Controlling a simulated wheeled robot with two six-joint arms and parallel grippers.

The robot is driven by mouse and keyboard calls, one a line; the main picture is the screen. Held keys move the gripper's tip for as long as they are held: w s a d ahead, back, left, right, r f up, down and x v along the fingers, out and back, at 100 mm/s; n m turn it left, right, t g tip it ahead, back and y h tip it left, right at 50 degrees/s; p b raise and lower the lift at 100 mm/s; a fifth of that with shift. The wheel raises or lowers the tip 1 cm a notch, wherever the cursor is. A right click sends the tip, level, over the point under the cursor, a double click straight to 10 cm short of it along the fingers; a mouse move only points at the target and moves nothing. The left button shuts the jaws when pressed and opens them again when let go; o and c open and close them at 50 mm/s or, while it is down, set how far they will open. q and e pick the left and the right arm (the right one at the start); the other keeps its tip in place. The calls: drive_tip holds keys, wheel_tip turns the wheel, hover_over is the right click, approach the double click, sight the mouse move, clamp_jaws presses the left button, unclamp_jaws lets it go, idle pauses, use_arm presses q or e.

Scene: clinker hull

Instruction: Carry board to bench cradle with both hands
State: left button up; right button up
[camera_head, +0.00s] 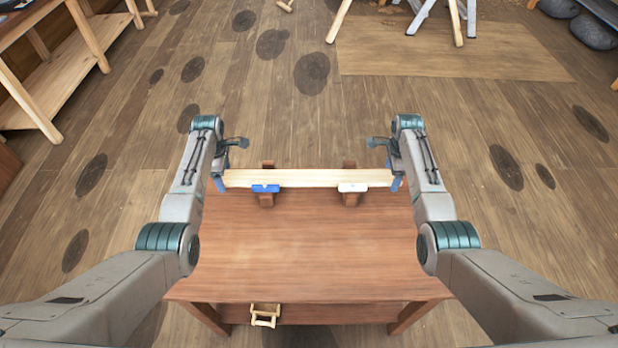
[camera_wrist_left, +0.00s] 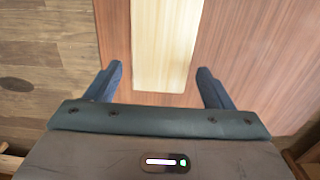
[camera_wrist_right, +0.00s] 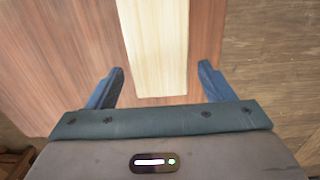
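A long pale board (camera_head: 308,178) lies level, left to right, across the far side of the brown bench (camera_head: 305,250). Two dark wooden cradle supports, left (camera_head: 267,200) and right (camera_head: 350,200), show behind and in front of it; whether it rests fully in them I cannot tell. My left gripper (camera_head: 221,182) is at the board's left end and my right gripper (camera_head: 396,182) at its right end. In the left wrist view the board end (camera_wrist_left: 166,45) lies between spread fingers with gaps on both sides. The right wrist view shows the same at the other end (camera_wrist_right: 155,45).
A blue block (camera_head: 265,188) and a white block (camera_head: 352,187) sit at the board's near edge by the supports. A small wooden handle-like piece (camera_head: 265,315) is at the bench front. A wooden shelf table (camera_head: 50,85) stands far left. The bench top nearer me is clear.

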use_arm(q)
drive_tip(key=c, duration=1)
use_arm(e)
drive_tip(key=c, duration=1)
use_arm(q)
drive_tip(key=shift+r, duration=0.15)
use_arm(e)
drive_tip(key=shift+r, duration=0.15)
